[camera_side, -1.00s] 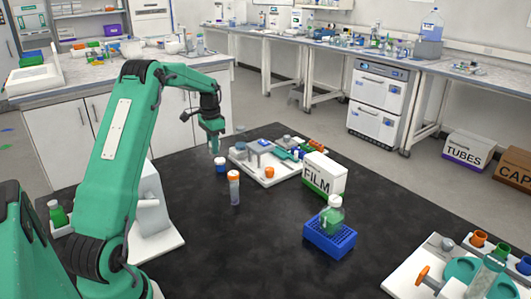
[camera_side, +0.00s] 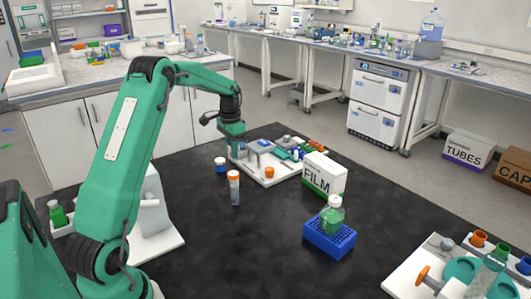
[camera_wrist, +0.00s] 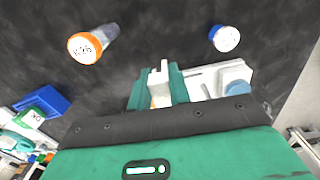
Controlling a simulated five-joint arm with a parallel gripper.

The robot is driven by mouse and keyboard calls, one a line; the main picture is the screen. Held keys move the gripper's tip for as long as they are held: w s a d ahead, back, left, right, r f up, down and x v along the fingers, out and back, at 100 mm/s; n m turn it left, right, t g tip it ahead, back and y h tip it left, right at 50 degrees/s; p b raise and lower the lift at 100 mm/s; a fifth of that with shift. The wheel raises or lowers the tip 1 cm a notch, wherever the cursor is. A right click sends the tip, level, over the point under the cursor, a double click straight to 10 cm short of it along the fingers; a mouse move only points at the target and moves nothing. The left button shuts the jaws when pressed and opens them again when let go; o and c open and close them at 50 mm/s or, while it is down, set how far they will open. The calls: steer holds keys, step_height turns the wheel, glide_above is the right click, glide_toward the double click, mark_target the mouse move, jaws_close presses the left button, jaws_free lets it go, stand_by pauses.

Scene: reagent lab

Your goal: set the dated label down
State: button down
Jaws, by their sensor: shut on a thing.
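My gripper (camera_side: 237,155) points down at the left end of the white tray of parts (camera_side: 268,183) in the side view. In the wrist view its green jaws (camera_wrist: 157,92) are shut on a small pale piece, which I take for the dated label (camera_wrist: 156,101). No writing on it can be read, and the jaws hide much of it. The label cannot be made out in the side view. Part of the white tray shows just right of the jaws in the wrist view. I cannot tell whether the label touches it.
A FILM box (camera_side: 324,176) and a blue rack (camera_side: 329,240) holding a green bottle (camera_side: 332,215) stand to the right. The black tabletop in front is clear.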

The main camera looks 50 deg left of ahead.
steer(key=w+d, duration=0.2)
steer(key=d, duration=2.9)
glide_above(286, 208)
step_height(286, 208, down, 7)
steer(key=shift+a+r, duration=0.1)
steer(key=shift+f, duration=2.05)
steer(key=shift+f, duration=0.15)
steer(key=c, duration=1.3)
jaws_free()
